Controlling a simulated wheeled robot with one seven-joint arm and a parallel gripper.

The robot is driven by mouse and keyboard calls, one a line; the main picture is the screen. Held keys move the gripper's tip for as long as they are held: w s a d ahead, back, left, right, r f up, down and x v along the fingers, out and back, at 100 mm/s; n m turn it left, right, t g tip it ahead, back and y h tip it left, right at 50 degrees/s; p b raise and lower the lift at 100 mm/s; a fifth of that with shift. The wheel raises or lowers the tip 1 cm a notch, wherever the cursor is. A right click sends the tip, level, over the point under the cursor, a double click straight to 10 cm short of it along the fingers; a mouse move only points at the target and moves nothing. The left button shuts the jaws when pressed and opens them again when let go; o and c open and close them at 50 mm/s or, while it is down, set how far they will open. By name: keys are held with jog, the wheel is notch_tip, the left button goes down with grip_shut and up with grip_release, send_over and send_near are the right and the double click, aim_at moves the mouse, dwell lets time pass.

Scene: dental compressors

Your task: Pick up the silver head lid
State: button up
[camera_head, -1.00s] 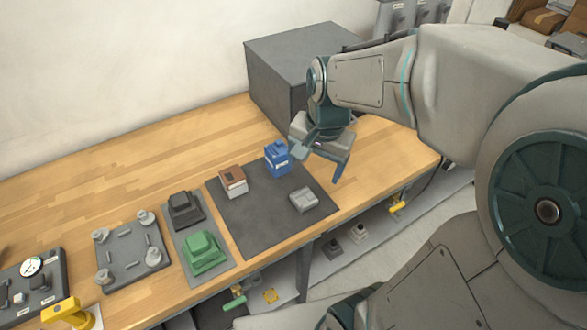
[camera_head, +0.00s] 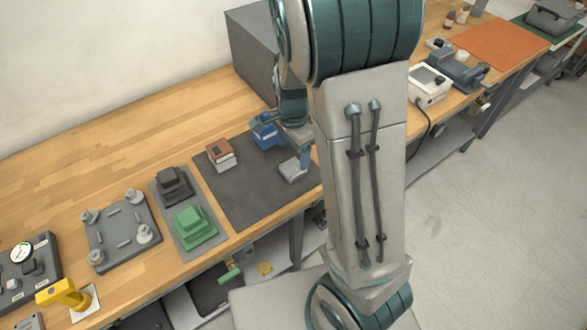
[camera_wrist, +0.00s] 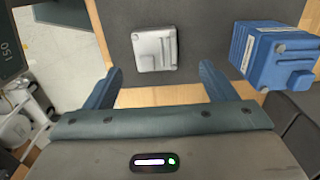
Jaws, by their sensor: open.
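The silver head lid (camera_head: 291,173) is a small pale block lying on the dark mat (camera_head: 245,192) near its right front corner, partly hidden by my gripper in the head view. In the wrist view the silver lid (camera_wrist: 155,49) lies just beyond the fingertips, roughly centred between them. My gripper (camera_wrist: 160,72) is open and empty, with its two blue-grey fingers spread wide. In the head view my gripper (camera_head: 287,150) hangs over the mat, right beside the lid, partly hidden by my arm.
A blue block (camera_wrist: 277,56) stands on the mat to the right of the lid in the wrist view. A brown-topped block (camera_head: 221,154) stands on the mat's far left. Green (camera_head: 194,226) and black (camera_head: 174,185) blocks sit on a grey plate. A large grey box (camera_head: 250,45) stands behind.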

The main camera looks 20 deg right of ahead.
aim_at(295, 166)
jog(key=shift+s+d+f, duration=0.1)
jog(key=shift+s+f, duration=0.05)
jog(key=shift+f, duration=1.25)
jog(key=shift+s+f, duration=0.1)
jog(key=shift+f, duration=1.25)
jog(key=shift+c, duration=0.4)
jog(key=c, duration=1.1)
jog(key=shift+o, duration=0.2)
jog(key=shift+r, duration=0.1)
